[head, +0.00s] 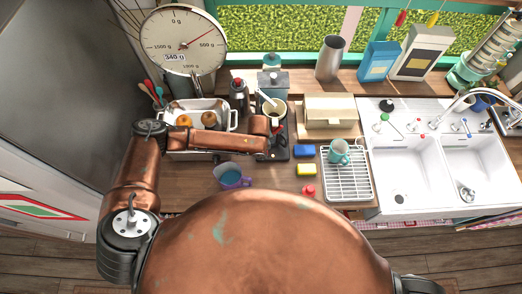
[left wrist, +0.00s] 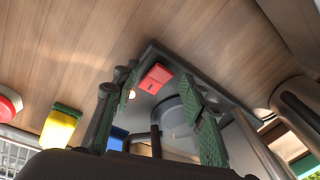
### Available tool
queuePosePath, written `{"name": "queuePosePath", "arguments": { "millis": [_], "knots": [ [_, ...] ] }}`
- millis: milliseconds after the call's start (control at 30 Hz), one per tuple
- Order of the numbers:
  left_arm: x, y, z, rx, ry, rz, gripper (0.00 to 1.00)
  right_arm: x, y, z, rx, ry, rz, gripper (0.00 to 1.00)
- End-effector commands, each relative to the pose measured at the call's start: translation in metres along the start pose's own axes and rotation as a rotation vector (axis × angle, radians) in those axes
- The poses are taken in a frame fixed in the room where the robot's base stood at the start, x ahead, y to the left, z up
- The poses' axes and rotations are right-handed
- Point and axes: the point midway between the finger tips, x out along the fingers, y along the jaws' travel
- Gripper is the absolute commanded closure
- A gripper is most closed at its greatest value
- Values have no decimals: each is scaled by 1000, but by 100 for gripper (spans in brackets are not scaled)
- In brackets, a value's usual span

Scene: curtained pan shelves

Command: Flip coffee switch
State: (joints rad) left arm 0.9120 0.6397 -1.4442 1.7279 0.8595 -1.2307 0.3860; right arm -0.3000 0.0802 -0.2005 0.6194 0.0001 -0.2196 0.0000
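The coffee machine (head: 274,84) stands on the counter near the middle of the head view, partly hidden by my left arm. Its red switch (left wrist: 156,77) shows in the left wrist view, on the machine's dark base, with a small pale round spot beside it. Which way the switch is set, I cannot tell. My left gripper (left wrist: 155,97) is open, with green-padded fingers to either side of the switch in that view and nothing between them. Contact with the switch is not visible. In the head view, the left gripper (head: 278,141) is small and dark at the machine's front. My right gripper is out of view.
A white tray (head: 231,117) lies under my left forearm. A purple cup (head: 231,176), yellow sponge (head: 307,169), blue sponge (head: 304,151), red object (head: 308,191) and dish rack (head: 346,186) are near the machine. A bread box (head: 330,112) stands right of it.

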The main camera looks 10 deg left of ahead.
Motion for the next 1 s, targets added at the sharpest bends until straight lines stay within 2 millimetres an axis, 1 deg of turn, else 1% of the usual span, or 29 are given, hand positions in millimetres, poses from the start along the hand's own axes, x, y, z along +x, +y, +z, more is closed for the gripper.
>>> {"name": "queuePosePath", "arguments": {
  "millis": [67, 167, 267, 500, 633, 800, 1000],
  "knots": [
    [-3, -1, 0, 0, 1, -1, 61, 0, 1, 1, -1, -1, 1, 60],
    [-13, 0, -1, 1, 2, 0, 61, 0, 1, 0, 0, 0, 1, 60],
    [-30, -1, -1, 1, 3, -2, 61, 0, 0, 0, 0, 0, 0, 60],
    [-81, -1, -1, 1, 3, -1, 61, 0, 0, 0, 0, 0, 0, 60],
    [-102, 0, -1, 1, 2, -1, 61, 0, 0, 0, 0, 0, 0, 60],
    [-117, 0, 0, 1, 1, 0, 61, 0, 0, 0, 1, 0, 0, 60],
    [-120, 0, 0, 0, 0, 0, 61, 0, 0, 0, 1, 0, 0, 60]
  ]
}}
